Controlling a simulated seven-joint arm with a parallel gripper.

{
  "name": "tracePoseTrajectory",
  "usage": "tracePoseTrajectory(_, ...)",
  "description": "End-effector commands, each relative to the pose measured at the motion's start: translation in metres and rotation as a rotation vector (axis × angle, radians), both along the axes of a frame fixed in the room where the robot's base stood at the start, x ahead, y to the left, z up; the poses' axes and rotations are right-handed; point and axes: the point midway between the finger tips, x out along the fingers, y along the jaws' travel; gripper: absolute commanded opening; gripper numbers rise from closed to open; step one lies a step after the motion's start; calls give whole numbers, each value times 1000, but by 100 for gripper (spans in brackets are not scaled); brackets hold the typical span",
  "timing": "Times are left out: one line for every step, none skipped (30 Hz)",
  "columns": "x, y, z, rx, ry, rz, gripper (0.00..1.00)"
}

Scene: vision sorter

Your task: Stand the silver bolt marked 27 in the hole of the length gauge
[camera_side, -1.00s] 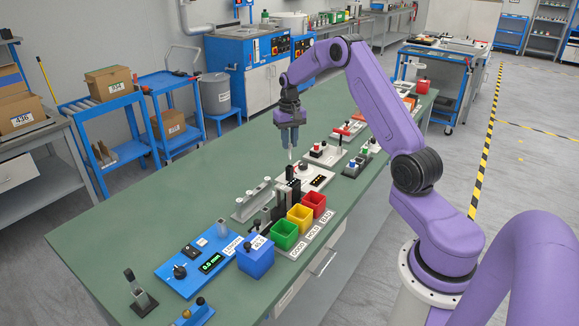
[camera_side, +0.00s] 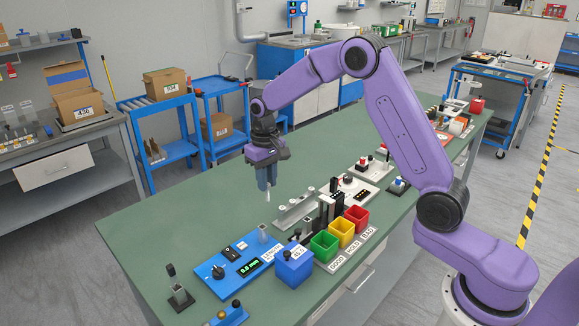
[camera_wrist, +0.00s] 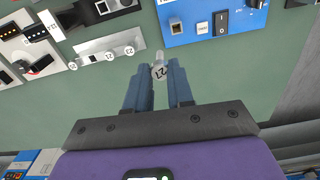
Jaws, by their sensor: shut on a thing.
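My gripper (camera_side: 267,186) is shut on the silver bolt marked 27 (camera_wrist: 158,73). In the wrist view the round number label sits between the fingertips, with the shank beyond it. In the side view the bolt hangs below the fingers as a small pale tip (camera_side: 267,196), clear above the bench. The length gauge (camera_side: 243,262) is a blue panel with a knob, a switch and a green display reading 0.0 mm. Its grey block (camera_side: 263,232) stands at the panel's far right corner, below my gripper in the picture. The block's dark hole (camera_wrist: 176,28) shows in the wrist view.
A silver rack (camera_side: 297,212) with several numbered bolts lies right of the gauge. A blue box (camera_side: 294,268) and green (camera_side: 324,246), yellow (camera_side: 342,233) and red (camera_side: 357,218) bins stand near the front edge. The green bench (camera_side: 180,225) is clear to the left.

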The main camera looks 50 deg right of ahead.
Motion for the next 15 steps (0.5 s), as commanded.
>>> tracePoseTrajectory(-3,11,2,0,-1,20,0)
tracePoseTrajectory(-4,17,2,0,-1,28,0)
tracePoseTrajectory(-6,22,3,0,-1,37,0)
tracePoseTrajectory(-7,25,3,0,-1,43,0)
tracePoseTrajectory(-8,28,3,0,0,47,0)
tracePoseTrajectory(-9,31,3,0,0,52,0)
tracePoseTrajectory(-10,32,3,0,0,54,0)
tracePoseTrajectory(-10,33,2,0,0,55,0)
tracePoseTrajectory(-10,33,1,0,0,56,0)
tracePoseTrajectory(-10,33,0,0,0,56,0)
tracePoseTrajectory(-10,33,-2,0,0,56,0)
tracePoseTrajectory(-10,33,-4,0,0,56,0)
tracePoseTrajectory(-10,33,-6,0,1,56,0)
tracePoseTrajectory(-10,33,-8,0,2,56,0)
tracePoseTrajectory(-10,33,-12,-1,2,56,0)
